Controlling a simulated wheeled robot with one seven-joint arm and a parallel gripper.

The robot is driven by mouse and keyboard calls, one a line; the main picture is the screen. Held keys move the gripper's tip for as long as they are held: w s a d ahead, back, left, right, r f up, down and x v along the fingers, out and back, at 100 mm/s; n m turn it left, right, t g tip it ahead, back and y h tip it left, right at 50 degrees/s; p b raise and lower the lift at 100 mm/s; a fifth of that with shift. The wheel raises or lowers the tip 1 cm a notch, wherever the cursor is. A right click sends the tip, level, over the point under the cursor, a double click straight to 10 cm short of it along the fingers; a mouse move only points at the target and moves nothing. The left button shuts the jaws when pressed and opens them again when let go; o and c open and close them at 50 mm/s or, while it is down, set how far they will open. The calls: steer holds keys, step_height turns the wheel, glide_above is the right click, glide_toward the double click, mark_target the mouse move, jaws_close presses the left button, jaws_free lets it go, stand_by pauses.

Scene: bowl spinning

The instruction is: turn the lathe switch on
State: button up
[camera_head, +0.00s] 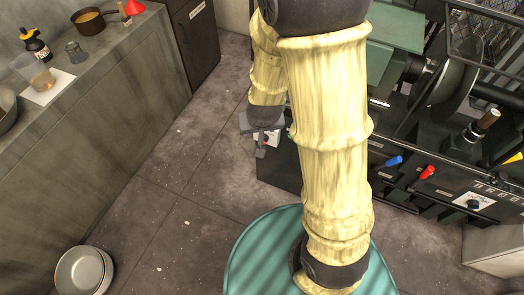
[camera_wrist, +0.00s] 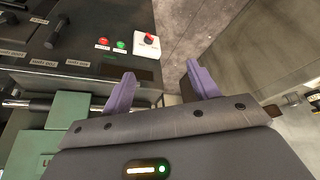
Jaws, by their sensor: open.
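The lathe (camera_head: 455,170) is the dark machine on the right of the head view, and its dark panel (camera_wrist: 75,50) fills the upper left of the wrist view. In the head view my gripper (camera_head: 261,145) is partly hidden by my arm, at the lathe's left end.
Blue (camera_head: 394,161) and red (camera_head: 428,172) handles stick out from the lathe front. Stacked bowls (camera_head: 84,271) sit lower left. The floor between counter and lathe is clear.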

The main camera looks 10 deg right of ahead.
steer(key=w+a+f+n+t+h+b, duration=0.1)
steer(key=f+n+t+h+b, duration=0.1)
steer(key=f+b, duration=0.7)
steer(key=w+a+f+n+t+h+b, duration=0.1)
steer(key=f+t+h+b, duration=0.3)
steer(key=f+b, duration=0.6)
steer(key=w+a+f+n+t+h+b, duration=0.1)
steer(key=f+t+b, duration=0.4)
steer(key=f, duration=1.5)
steer(key=w+n+h+b, duration=0.1)
steer(key=w+b, duration=0.1)
steer(key=b, duration=0.2)
steer(key=shift+w+n+h+b, duration=0.25)
steer(key=shift+n+h+b, duration=0.15)
steer(key=b+x, duration=0.2)
steer(key=x, duration=1.5)
steer(key=shift+w+b, duration=0.25)
steer(key=shift+b, duration=0.1)
steer(key=c, duration=1)
